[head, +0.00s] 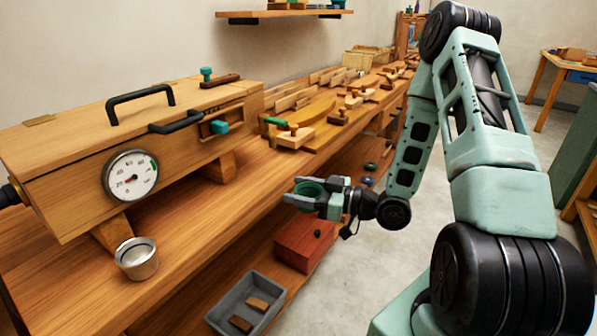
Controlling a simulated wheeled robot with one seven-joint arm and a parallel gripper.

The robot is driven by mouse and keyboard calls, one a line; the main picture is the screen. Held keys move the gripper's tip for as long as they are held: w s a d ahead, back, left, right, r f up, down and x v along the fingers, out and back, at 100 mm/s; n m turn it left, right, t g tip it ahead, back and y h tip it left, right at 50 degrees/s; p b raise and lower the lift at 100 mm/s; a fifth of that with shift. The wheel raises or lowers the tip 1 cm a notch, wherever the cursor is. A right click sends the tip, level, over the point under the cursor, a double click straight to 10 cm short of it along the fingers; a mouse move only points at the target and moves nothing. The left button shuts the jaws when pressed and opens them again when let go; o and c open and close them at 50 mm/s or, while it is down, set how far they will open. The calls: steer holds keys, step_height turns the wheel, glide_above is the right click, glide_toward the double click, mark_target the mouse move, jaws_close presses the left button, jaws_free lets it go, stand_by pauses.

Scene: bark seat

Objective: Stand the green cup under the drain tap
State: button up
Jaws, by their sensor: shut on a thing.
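The green cup (310,188) shows as a dark green round rim between the jaws of my gripper (304,196). My gripper is shut on it and holds it in the air off the bench's front edge, right of the wooden box. The cup's lower part is mostly hidden by the jaws. The long wooden box (75,182) stands raised on wooden blocks, with a round dial on its front. A teal fitting (219,127) sits in a recess near its right end. A black fitting (10,194) sticks out at its left end. I cannot tell which fitting is the drain tap.
A metal cup (137,258) stands on the bench (215,215) below the dial. Wooden planes and pieces (295,137) lie further back. Below the front edge are a grey tray (246,304) and a red box (304,243). The bench right of the metal cup is clear.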

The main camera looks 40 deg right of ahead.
steer(key=shift+n+g+y, duration=0.6)
steer(key=shift+y, duration=0.2)
steer(key=r, duration=0.3)
steer(key=a+r, duration=0.1)
steer(key=r, duration=0.2)
steer(key=shift+s+a, duration=0.1)
steer(key=shift+w+d+f+b, duration=0.3)
steer(key=shift+w+f+b, duration=0.35)
steer(key=shift+w, duration=2.1)
steer(key=shift+w+d+f+b, duration=0.35)
steer(key=shift+w+f, duration=0.45)
steer(key=shift+w, duration=2)
steer(key=shift+w+d+f+b, duration=0.4)
steer(key=shift+w+f, duration=0.35)
steer(key=shift+w, duration=2)
steer(key=shift+a+f, duration=0.1)
steer(key=shift+f, duration=0.05)
steer(key=o, duration=1.1)
steer(key=shift+c, duration=0.2)
steer(key=shift+s, duration=0.1)
steer(key=b+v, duration=0.1)
steer(key=v, duration=1.6)
steer(key=shift+s, duration=0.1)
